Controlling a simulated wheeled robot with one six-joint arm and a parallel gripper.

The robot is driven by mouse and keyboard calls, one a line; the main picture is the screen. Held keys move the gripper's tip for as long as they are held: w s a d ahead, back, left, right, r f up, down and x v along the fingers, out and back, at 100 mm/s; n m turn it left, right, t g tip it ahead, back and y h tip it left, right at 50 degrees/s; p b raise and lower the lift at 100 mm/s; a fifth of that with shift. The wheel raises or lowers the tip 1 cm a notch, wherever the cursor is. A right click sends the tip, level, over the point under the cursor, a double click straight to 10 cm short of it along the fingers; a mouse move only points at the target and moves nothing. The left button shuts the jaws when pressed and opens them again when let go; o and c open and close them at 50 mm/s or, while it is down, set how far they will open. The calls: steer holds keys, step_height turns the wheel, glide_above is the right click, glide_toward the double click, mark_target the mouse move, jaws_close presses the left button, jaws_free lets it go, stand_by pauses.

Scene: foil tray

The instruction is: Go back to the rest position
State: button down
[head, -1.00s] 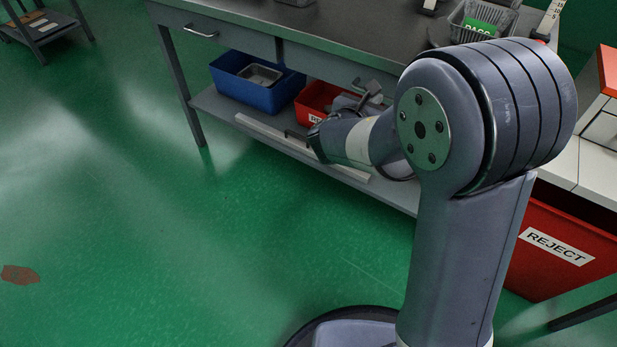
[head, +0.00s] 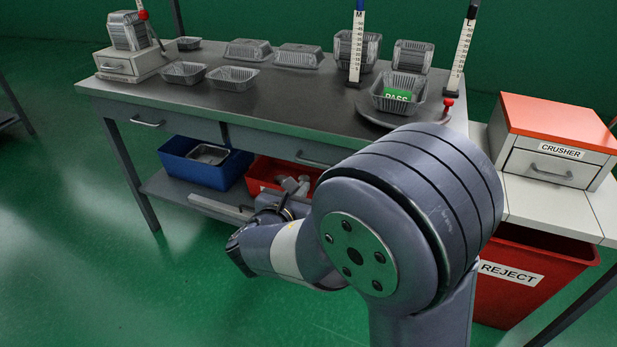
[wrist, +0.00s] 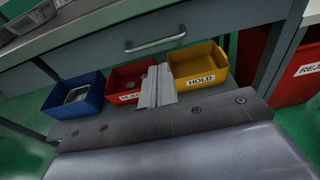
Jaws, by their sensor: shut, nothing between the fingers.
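My gripper (wrist: 155,88) is shut and empty in the wrist view, its two fingers side by side. It points toward the bins under the workbench (head: 105,90). In the head view my gripper (head: 294,186) shows small, in front of the red bin (head: 257,170), partly hidden by my own arm. The arm is folded, with its large elbow joint close to the camera. The gripper looks apart from the bins, though the exact gap cannot be told.
Below are a blue bin (head: 175,168) holding a foil tray and a yellow HOLD bin (wrist: 198,62). The floor at left is clear.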

steer(key=shift+v, duration=1.6)
steer(key=shift+f, duration=0.1)
